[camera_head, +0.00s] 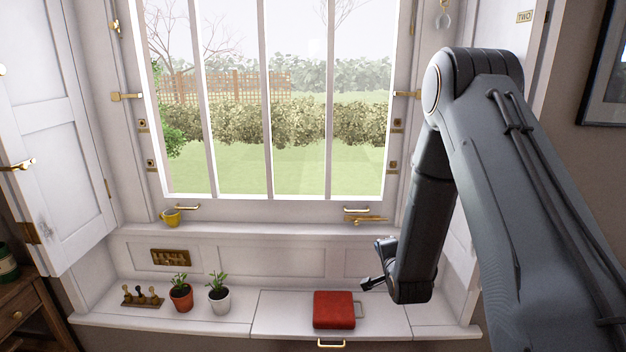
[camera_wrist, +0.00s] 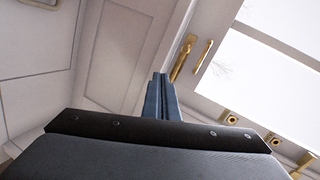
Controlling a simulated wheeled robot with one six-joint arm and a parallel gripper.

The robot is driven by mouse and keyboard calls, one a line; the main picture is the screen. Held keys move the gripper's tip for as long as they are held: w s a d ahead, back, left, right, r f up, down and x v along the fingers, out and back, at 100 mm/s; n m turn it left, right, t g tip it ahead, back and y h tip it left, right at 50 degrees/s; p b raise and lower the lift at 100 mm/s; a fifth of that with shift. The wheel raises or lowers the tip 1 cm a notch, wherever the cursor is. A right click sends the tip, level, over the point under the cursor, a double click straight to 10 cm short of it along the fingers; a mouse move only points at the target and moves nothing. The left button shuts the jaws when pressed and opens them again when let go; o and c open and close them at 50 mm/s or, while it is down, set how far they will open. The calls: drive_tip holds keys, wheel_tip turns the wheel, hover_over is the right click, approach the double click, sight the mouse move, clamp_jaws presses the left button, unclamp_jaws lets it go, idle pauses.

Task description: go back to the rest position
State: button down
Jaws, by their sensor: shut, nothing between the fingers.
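My gripper (camera_head: 371,283) is at the end of my arm, in front of the right part of the window seat. It points left and hangs a little above and to the right of a red box-like object (camera_head: 334,309). In the wrist view my gripper (camera_wrist: 160,84) shows as two dark blue fingers pressed together with nothing between them. White panelling and part of the window lie beyond the fingers there.
The white window seat (camera_head: 270,308) holds a terracotta potted plant (camera_head: 181,296), a white potted plant (camera_head: 219,299) and a stand with dark pieces (camera_head: 142,297). An open white shutter (camera_head: 60,140) stands at left.

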drive_tip(key=s+a+r+n+g, duration=0.1)
drive_tip(key=s+r+n+g, duration=0.2)
drive_tip(key=s, duration=0.9)
drive_tip(key=s+a+r+n+g, duration=0.2)
drive_tip(key=s+n+g, duration=0.4)
drive_tip(key=s, duration=0.6)
drive_tip(key=s+a+r+n+g, duration=0.1)
drive_tip(key=s+r+n+g, duration=0.3)
drive_tip(key=s, duration=0.9)
drive_tip(key=n+g, duration=0.1)
drive_tip(key=n, duration=0.1)
drive_tip(key=shift+a+r+n, duration=0.2)
drive_tip(key=shift+a+n, duration=0.05)
drive_tip(key=shift+n, duration=0.05)
